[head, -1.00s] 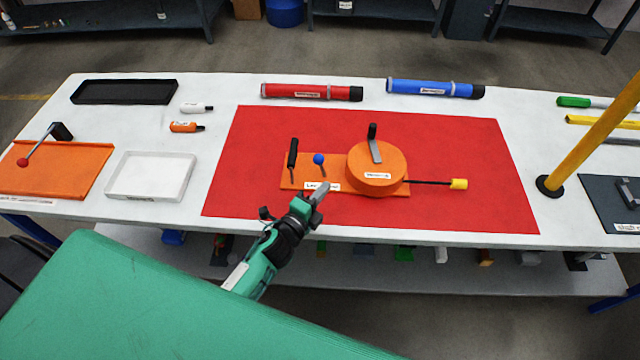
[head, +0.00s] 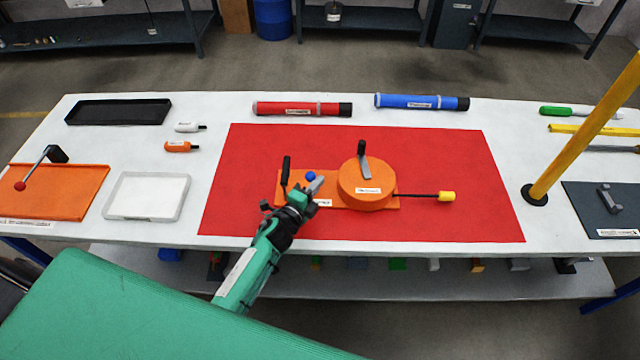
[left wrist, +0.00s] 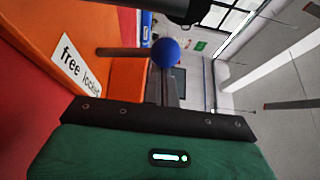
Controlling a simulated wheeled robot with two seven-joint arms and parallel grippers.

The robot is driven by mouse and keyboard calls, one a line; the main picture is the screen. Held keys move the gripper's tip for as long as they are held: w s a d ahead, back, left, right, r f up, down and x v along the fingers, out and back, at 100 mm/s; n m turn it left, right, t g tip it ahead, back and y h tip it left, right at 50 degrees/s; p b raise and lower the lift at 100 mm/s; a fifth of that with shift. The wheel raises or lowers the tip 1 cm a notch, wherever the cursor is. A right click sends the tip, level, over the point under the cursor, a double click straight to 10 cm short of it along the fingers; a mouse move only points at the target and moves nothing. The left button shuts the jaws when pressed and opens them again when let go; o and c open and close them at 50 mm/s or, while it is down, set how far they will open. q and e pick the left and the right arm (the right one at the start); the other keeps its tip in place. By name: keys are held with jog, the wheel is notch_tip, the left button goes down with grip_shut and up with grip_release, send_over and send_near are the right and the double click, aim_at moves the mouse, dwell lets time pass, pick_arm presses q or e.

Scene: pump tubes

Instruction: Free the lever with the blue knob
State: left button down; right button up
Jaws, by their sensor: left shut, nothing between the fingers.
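The blue knob (head: 311,176) sits on a short lever on the orange base plate (head: 325,188), between the black handle (head: 286,170) and the orange drum (head: 366,184). In the left wrist view the knob (left wrist: 166,52) caps a grey rod (left wrist: 122,52) rising from the orange base. A label reading "free" and "locked" (left wrist: 80,65) lies beside it. My left gripper (head: 317,184) is shut and empty, its tips close by the knob. The wrist view shows the fingers (left wrist: 169,88) just below the knob; I cannot tell whether they touch. My right gripper is out of view.
The drum carries a grey crank with a black grip (head: 362,148). A rod with a yellow end (head: 446,196) sticks out right. Red (head: 302,109) and blue (head: 422,102) tubes lie behind the red mat (head: 460,180). A yellow pole (head: 590,125) stands at right.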

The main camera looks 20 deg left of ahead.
pick_arm(q)
jog(key=b, duration=0.1)
jog(key=a+n+b, duration=0.1)
jog(key=b, duration=0.1)
jog(key=shift+s+f+n+t, duration=0.15)
jog(key=shift+f+n+t, duration=0.15)
jog(key=shift+f+t, duration=0.1)
jog(key=shift+s+a+r+n+b, duration=0.1)
jog(key=shift+a+r+n+b, duration=0.2)
jog(key=shift+n+b, duration=0.3)
jog(key=shift+t, duration=0.3)
